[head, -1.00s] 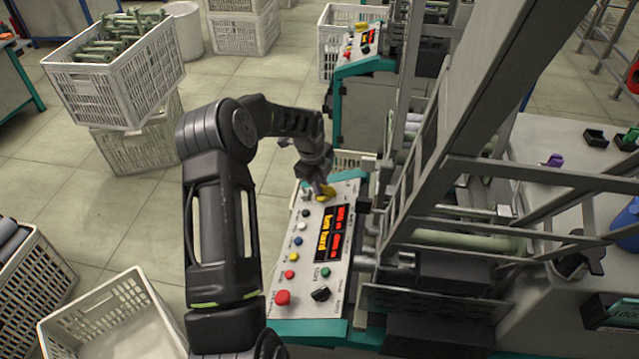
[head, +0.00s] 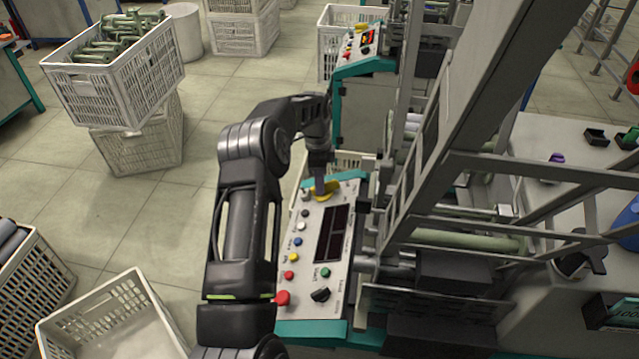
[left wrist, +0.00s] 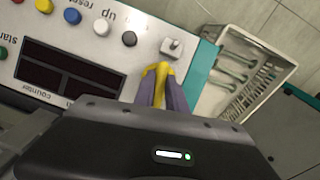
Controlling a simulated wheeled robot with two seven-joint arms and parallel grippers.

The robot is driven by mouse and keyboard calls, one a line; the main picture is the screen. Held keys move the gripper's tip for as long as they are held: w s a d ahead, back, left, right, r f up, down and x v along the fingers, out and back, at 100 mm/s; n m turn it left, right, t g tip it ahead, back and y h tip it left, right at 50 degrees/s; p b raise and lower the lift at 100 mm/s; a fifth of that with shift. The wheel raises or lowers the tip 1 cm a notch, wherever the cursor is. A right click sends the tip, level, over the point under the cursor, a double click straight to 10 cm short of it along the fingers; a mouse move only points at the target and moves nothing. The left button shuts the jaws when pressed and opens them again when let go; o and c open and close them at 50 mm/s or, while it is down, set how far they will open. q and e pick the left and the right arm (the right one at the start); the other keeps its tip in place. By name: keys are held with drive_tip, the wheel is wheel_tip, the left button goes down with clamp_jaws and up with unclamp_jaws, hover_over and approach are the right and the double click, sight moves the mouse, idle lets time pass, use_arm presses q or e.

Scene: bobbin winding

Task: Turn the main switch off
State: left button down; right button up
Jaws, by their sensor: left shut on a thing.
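The main switch (head: 326,193) is a yellow handle at the far end of the control panel (head: 309,257). My left gripper (head: 321,187) reaches down onto it from above and is shut on it. In the left wrist view the yellow handle (left wrist: 157,80) shows between the two purple-grey fingers (left wrist: 163,93). The counter display (head: 332,233) on the panel is dark. It is also dark in the left wrist view (left wrist: 68,70). The fingers hide part of the switch. My right gripper is not in view.
Coloured buttons and a black knob (head: 320,295) lie along the panel, with a small toggle (left wrist: 172,46) close to the switch. The machine frame (head: 440,165) rises to the right. White crates (head: 110,310) stand on the floor to the left.

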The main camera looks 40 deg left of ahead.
use_arm(q)
drive_tip(key=shift+n, duration=0.8)
drive_tip(key=shift+w+n+g+h+p, duration=0.1)
drive_tip(key=shift+n+g+h+p, duration=0.4)
drive_tip(key=shift+n+p, duration=0.45)
drive_tip(key=shift+a, duration=0.1)
drive_tip(key=c, duration=1.4)
unclamp_jaws()
drive_tip(key=shift+o, duration=0.2)
drive_tip(key=p+v, duration=0.2)
drive_tip(key=v, duration=0.1)
drive_tip(key=d+p+v, duration=0.1)
drive_tip(key=p+v, duration=0.1)
drive_tip(key=p, duration=0.1)
drive_tip(key=s+p+v, duration=0.1)
drive_tip(key=p+v, duration=0.2)
drive_tip(key=shift+d+r, duration=0.2)
drive_tip(key=shift+r, duration=0.35)
drive_tip(key=shift+r+p, duration=0.55)
drive_tip(key=shift+p, duration=0.25)
